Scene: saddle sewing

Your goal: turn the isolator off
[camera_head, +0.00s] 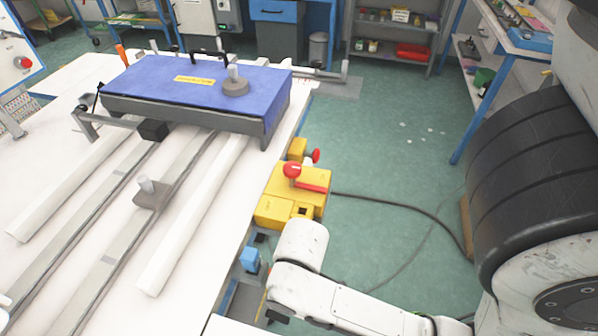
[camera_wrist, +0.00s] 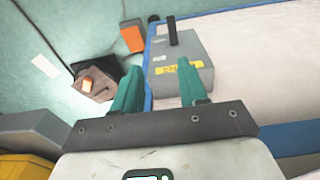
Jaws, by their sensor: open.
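A yellow box with a red lever and a red knob (camera_head: 296,196) sits at the right edge of the white table in the head view. It looks like a switch box, but no label confirms that it is the isolator. In the wrist view, a grey box (camera_wrist: 202,50) with a dark upright handle and a yellow label lies beyond my fingers; I cannot tell whether it is the isolator. My gripper (camera_wrist: 158,72) is open with two green fingers apart and nothing between them. The head view shows my white arm below the yellow box, with the fingers hidden.
A blue-topped block (camera_head: 205,85) lies across rails on the white table (camera_head: 90,190). A dark cable (camera_head: 400,203) runs over the green floor from the yellow box. The wrist view shows an orange block (camera_wrist: 133,38) beside the grey box and something yellow (camera_wrist: 25,168) at lower left.

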